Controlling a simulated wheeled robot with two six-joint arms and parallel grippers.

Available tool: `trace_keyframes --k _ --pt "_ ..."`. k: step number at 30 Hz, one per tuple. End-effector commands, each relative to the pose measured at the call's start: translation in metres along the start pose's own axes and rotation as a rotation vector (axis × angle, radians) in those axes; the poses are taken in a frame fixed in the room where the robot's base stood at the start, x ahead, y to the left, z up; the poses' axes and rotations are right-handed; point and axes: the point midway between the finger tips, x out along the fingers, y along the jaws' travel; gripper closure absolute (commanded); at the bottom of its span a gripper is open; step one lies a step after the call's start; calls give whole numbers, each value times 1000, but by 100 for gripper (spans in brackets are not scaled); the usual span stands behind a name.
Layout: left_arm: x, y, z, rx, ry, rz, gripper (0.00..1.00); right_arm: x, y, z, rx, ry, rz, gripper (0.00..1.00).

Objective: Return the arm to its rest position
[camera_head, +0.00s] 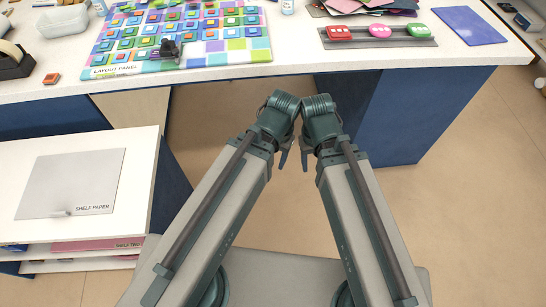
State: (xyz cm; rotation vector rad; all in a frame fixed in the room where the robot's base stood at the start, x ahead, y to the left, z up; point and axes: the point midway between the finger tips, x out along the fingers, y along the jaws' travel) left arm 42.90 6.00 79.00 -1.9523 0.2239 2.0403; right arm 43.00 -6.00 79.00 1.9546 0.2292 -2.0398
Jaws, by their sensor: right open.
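Both of my arms reach forward from the bottom of the view and lean in toward each other, their wrists close together in front of the bench. My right gripper (304,157) hangs below its wrist, open and apart from any object. My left gripper (284,158) hangs just left of it, partly hidden by its own arm; I cannot tell whether it is open. I see nothing held in either gripper.
The white bench (290,50) crosses the top, with a colourful layout panel (262,42), a button strip (376,43), a blue sheet (469,25) and a tape dispenser (14,62). A shelf unit (138,170) with grey paper (70,180) stands left. Floor (460,220) is clear right.

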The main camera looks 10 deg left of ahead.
Motion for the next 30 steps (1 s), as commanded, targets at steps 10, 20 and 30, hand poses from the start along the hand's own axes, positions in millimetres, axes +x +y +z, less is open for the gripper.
trace_keyframes --k 10,20,30 --pt "-9 -1 0 1 1 2 43 -9 1 0 0 0 0 43" --pt "-79 -8 4 1 2 3 43 -79 8 5 0 0 0 43" --pt "-91 -9 5 1 2 3 43 -91 9 5 1 0 0 43"
